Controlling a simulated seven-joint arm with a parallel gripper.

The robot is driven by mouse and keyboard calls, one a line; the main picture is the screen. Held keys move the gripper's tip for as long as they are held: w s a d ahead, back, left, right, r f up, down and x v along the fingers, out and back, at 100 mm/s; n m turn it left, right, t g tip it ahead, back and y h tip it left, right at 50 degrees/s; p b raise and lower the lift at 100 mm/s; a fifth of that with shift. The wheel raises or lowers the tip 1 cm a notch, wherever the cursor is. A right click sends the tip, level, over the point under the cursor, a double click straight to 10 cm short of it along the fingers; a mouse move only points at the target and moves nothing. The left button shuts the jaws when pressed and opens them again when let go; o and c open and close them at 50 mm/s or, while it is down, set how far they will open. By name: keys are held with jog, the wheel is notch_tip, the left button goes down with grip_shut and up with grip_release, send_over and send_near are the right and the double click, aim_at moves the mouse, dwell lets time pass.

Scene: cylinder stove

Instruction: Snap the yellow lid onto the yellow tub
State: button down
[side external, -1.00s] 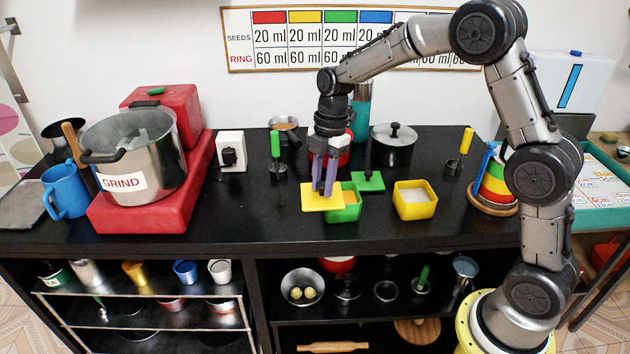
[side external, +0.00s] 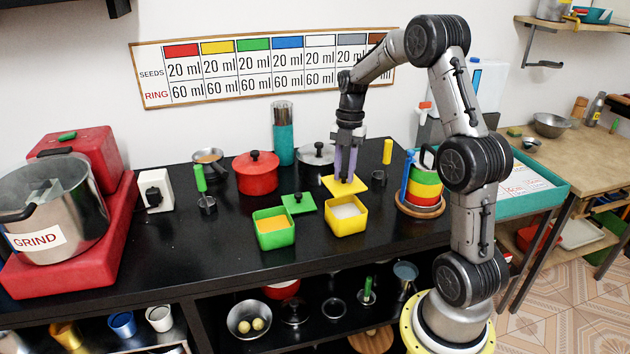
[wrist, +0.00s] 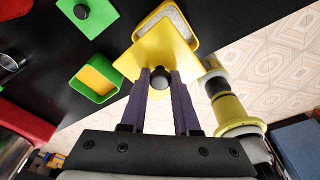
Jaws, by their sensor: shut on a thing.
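My gripper (side external: 346,166) is shut on the dark knob of the yellow lid (side external: 344,186). The lid is a flat square held above the back part of the yellow tub (side external: 346,222). The tub is open and holds white grainy contents. In the wrist view, the lid (wrist: 157,52) sits between my gripper's fingertips (wrist: 160,80) and covers part of the yellow tub (wrist: 186,22). The lid's corners are turned relative to the tub there, and part of the white contents still shows. I cannot tell whether lid and tub touch.
A green tub (side external: 274,236) with yellow contents stands left of the yellow tub, with a green lid (side external: 299,203) behind it. A red pot (side external: 256,174) and grey pot (side external: 316,160) stand at the back. Stacked coloured rings (side external: 424,186) stand to the right.

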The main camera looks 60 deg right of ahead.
jog(key=shift+s+d+f, duration=0.1)
jog(key=shift+s+d, duration=0.25)
jog(key=shift+d, duration=0.15)
jog(key=shift+f, duration=3.1)
jog(key=shift+f, duration=0.15)
jog(key=shift+c, duration=0.4)
grip_release()
jog(key=shift+r, duration=3.5)
